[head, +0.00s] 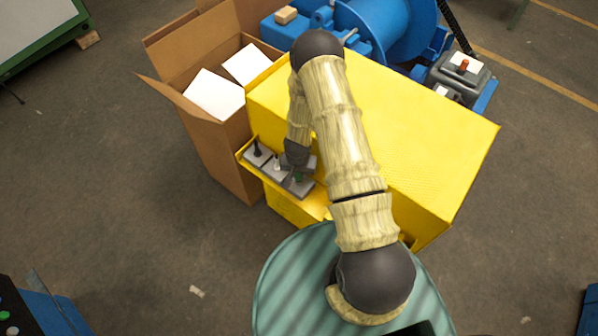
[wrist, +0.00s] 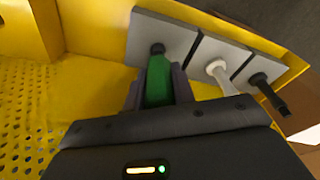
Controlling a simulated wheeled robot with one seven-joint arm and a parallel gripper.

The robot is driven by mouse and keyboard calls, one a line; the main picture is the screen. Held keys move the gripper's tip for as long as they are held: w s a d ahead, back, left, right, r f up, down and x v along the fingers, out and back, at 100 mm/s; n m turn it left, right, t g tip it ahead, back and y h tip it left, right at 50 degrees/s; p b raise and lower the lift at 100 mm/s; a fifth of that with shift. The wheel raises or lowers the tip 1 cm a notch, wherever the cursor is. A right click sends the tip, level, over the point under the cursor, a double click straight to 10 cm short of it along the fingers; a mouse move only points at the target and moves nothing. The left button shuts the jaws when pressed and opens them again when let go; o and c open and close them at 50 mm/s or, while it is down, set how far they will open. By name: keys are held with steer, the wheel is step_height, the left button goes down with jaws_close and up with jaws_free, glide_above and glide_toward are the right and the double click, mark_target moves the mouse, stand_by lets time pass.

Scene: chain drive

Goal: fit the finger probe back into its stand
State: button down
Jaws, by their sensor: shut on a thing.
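The finger probe, which I take to be the green-handled piece (wrist: 158,80), is between the jaws of my gripper (wrist: 155,92) in the wrist view. Its dark end meets or overlaps a square grey stand (wrist: 178,38); I cannot tell whether it sits in the stand or just in front of it. In the head view, a bit of green (head: 299,177) shows below my gripper (head: 297,163), over the grey stand (head: 301,190) at the right end of the yellow shelf. My gripper hides most of the probe there.
Beside it, two more grey stands hold a white piece (wrist: 217,69) and a black piece (wrist: 266,88). The yellow shelf (head: 240,154) juts from a large yellow housing (head: 430,130). An open cardboard box (head: 222,150) with white blocks stands close on the left.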

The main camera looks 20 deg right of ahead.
steer(key=shift+f, duration=0.3)
steer(key=c, duration=1.1)
jaws_free()
steer(key=shift+r, duration=0.1)
step_height(320, 180, up, 17)
steer(key=s+a+b, duration=0.1)
steer(key=s, duration=0.1)
steer(key=shift+s, duration=0.2)
steer(key=shift+r, duration=0.15)
steer(key=s+r+n, duration=0.2)
steer(key=s+r, duration=0.4)
steer(key=r, duration=0.3)
steer(key=s+r+n+t, duration=0.1)
steer(key=s+r+n, duration=0.1)
steer(key=s+r, duration=0.4)
step_height(320, 180, up, 3)
steer(key=shift+d+f+n+y, duration=0.1)
steer(key=shift+d+n+y, duration=0.3)
steer(key=shift+d, duration=0.05)
